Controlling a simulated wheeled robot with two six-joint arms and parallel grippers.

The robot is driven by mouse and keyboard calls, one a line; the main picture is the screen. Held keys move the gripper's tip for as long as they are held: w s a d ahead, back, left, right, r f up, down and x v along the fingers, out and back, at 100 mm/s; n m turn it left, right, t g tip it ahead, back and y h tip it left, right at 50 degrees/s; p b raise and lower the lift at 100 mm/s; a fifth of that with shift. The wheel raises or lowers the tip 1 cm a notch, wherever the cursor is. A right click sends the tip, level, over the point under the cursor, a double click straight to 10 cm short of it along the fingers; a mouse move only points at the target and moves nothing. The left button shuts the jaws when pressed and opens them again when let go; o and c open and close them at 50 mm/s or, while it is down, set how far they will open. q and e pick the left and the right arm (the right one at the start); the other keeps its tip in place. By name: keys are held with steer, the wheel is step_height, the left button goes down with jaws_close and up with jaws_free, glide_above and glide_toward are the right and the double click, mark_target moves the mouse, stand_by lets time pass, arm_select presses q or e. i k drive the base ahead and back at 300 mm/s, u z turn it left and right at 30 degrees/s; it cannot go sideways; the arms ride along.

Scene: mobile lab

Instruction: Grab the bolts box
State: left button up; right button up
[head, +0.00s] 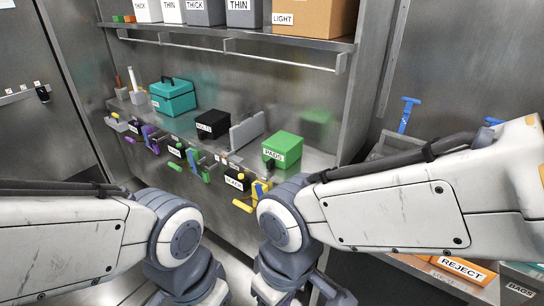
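A small black box (213,125) stands on the metal shelf (312,160) in the head view, between the teal case and a grey panel. Its white label is small; it seems to read BOLTS, but I cannot be sure. Both my arms reach in from the sides and bend downward in front of the shelf, well below and apart from the black box. Both grippers are out of view past the bottom edge.
A teal case (172,97) and a green PADS box (282,150) flank the black box. Several coloured tools hang along the shelf's front edge, including yellow clamps (259,190). An upper shelf holds labelled boxes, including LIGHT (312,18). A REJECT bin (462,268) is lower right.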

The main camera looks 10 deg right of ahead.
mark_target(212, 124)
steer(key=u, duration=0.55)
steer(key=k, duration=1.25)
steer(key=u, duration=0.85)
steer(key=i, duration=3.3)
steer(key=z, duration=1.1)
steer(key=i, duration=0.95)
steer(key=z, duration=1.5)
steer(key=i, duration=0.5)
steer(key=z, duration=0.25)
